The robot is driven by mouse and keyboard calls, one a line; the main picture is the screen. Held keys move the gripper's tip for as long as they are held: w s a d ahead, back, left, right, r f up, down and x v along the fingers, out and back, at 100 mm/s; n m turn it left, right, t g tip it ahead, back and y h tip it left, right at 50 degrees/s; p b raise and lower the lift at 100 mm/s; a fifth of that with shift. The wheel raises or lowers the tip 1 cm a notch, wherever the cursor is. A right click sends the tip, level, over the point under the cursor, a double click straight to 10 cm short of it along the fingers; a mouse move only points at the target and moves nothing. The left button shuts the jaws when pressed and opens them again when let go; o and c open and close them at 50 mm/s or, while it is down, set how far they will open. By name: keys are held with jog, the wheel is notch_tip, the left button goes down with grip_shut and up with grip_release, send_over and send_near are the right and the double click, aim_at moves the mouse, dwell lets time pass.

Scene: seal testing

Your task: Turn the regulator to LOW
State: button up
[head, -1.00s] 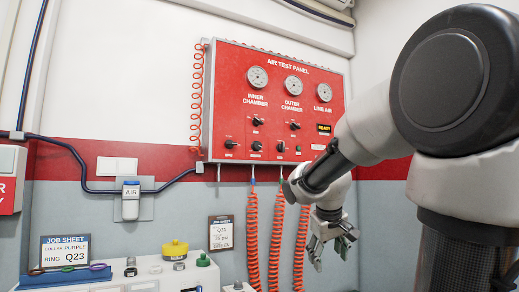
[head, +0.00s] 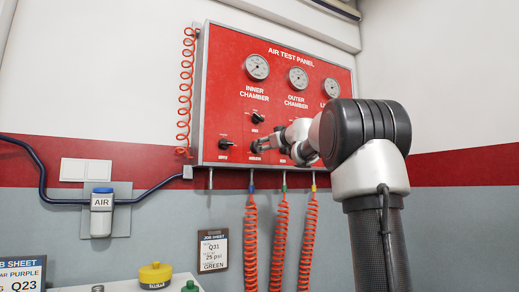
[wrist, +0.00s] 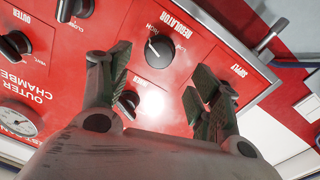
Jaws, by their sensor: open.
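The regulator knob (wrist: 158,50) is a black dial on the red air test panel (head: 225,75). The wrist view shows it between the HIGH and LOW marks, under the REGULATOR label (wrist: 186,20). Its pale pointer mark seems to face the HIGH side. My gripper (wrist: 162,88) is open and empty, its two fingers on either side of the view with the knob just beyond the gap. I cannot tell whether either finger touches the knob. In the head view my gripper (head: 262,146) is at the panel's lower row and partly covers the regulator.
The supply knob (head: 223,143) is left of my gripper in the head view. Another knob (head: 257,118) is just above it. Orange coiled hoses (head: 250,235) hang below the panel. A yellow-topped item (head: 155,272) stands on the bench.

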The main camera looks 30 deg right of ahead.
jog(key=w, duration=0.7)
jog(key=shift+w, duration=0.4)
jog(key=c, duration=1)
